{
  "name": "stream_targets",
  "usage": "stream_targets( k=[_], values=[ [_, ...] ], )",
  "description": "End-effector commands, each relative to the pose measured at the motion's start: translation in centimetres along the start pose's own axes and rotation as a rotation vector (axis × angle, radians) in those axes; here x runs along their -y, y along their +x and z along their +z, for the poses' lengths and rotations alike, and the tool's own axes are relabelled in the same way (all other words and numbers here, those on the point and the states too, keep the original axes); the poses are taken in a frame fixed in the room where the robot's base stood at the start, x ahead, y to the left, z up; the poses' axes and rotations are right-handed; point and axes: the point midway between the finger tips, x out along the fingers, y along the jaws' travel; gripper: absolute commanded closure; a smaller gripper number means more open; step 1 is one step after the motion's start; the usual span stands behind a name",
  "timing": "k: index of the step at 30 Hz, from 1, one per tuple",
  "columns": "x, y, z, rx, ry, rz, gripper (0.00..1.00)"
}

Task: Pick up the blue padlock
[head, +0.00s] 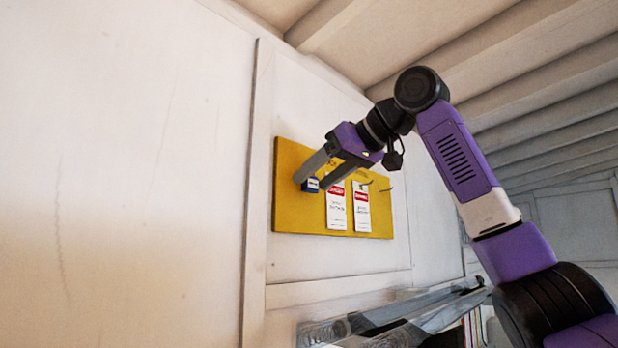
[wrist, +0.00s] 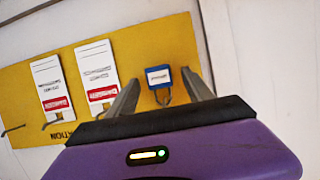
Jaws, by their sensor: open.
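The blue padlock (head: 311,185) hangs at the left part of a yellow board (head: 290,220) on the wall. In the wrist view the padlock (wrist: 159,76) has a white label, and its grey shackle points toward my gripper. My gripper (head: 312,178) is open, its two fingers reaching toward the board. In the wrist view the fingers of my gripper (wrist: 164,88) stand on either side of the padlock, with a gap visible between them and it. I cannot tell whether either finger touches it. My gripper hides part of the board.
Two white danger tags with red bands hang on the board: one tag (head: 336,209) beside the padlock and another tag (head: 361,207) farther right. A grey rail-like structure (head: 400,315) lies below. The wall left of the board is clear.

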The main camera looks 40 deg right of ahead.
Motion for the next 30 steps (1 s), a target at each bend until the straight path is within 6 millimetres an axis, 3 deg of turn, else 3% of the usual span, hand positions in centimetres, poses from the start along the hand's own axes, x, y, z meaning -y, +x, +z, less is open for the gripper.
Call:
stream_targets(
  k=[9, 19, 30],
  values=[
    [0.01, 0.70, 0.04, -0.001, 0.000, 0.000, 0.40],
    [0.01, 0.66, 0.03, -0.001, 0.000, 0.000, 1.00],
    [0.11, 0.60, -0.11, -0.002, 0.000, 0.000, 1.00]
  ],
)
